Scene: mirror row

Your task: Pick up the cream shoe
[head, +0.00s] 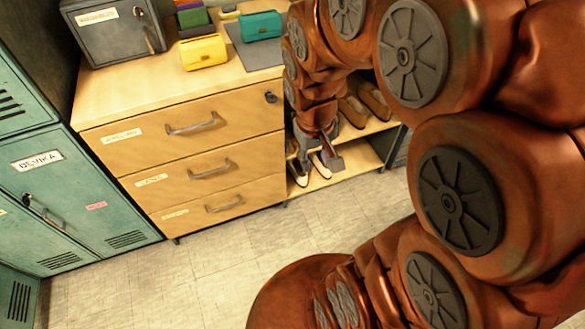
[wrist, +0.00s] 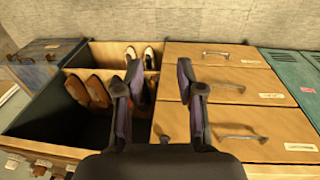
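A pair of cream shoes with dark insides sits on the lower shelf of an open shoe rack. In the head view one cream shoe (head: 298,176) is at the left beside the drawer unit, and the other (head: 321,167) is partly behind my gripper (head: 321,160). In the wrist view the cream shoes (wrist: 149,58) show at the back of the rack, just beyond the left finger. My gripper (wrist: 160,78) is open, with nothing between its fingers. It hangs in front of the rack, apart from the shoes as far as I can tell.
Brown shoes (head: 352,110) stand on the shelf above; they also show in the wrist view (wrist: 98,91). A wooden drawer unit (head: 190,150) adjoins the rack. Its top bears a grey safe (head: 112,32), a yellow purse (head: 204,52) and a teal purse (head: 261,26). Teal lockers (head: 75,190) stand left. The floor (head: 190,265) is clear.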

